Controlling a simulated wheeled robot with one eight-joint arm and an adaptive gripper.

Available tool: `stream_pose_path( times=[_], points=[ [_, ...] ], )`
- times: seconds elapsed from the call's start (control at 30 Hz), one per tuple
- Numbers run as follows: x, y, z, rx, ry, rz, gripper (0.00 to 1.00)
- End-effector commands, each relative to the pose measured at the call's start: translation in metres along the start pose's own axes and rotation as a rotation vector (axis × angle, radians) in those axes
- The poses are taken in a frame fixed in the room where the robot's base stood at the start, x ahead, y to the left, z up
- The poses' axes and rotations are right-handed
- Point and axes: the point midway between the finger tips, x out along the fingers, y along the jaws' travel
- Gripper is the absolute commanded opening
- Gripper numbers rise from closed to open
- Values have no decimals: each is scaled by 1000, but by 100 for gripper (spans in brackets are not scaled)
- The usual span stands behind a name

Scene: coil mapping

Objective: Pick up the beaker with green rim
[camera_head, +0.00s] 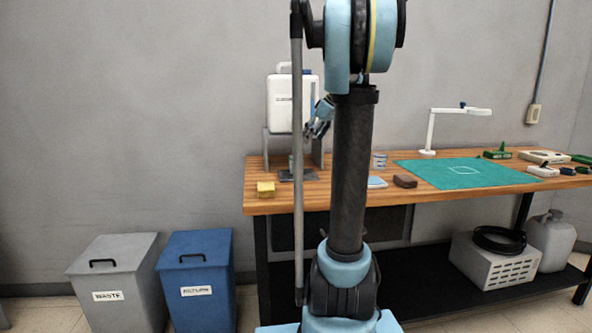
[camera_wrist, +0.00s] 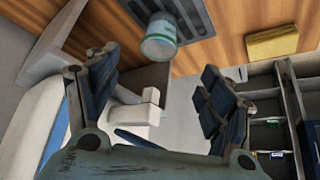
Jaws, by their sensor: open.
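In the wrist view, a small pale beaker with a green rim (camera_wrist: 158,42) sits at the edge of a dark slotted drip tray (camera_wrist: 190,15). My gripper (camera_wrist: 158,68) is open and empty, with its dark finger pads spread to the left and right. The beaker lies beyond the gap between the fingers, apart from them. In the head view my gripper (camera_head: 318,128) hangs in front of the white dispenser (camera_head: 283,103), above the tray (camera_head: 285,176). The beaker is not clearly visible there, as my arm covers part of that area.
A white spout (camera_wrist: 138,112) shows between my fingers. A yellow sponge (camera_head: 266,189) lies at the bench's left end. A cup (camera_head: 379,161), brown block (camera_head: 405,181) and green mat (camera_head: 465,173) are to the right on the wooden bench (camera_head: 335,195). Two bins stand left of the bench.

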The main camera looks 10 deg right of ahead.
Motion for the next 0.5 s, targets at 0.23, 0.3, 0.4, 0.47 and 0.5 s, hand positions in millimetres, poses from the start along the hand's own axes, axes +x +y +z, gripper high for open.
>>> stream_pose_path(
  times=[0.23, 0.3, 0.4, 0.47, 0.5],
  points=[
    [45, -1, 0, -1, 0, -1, 74],
    [58, -1, 0, -1, -1, 0, 74],
    [75, -1, 0, -1, -1, -1, 74],
    [83, -1, 1, 0, -1, -1, 74],
    [88, -1, 1, 0, -1, -1, 74]
  ],
)
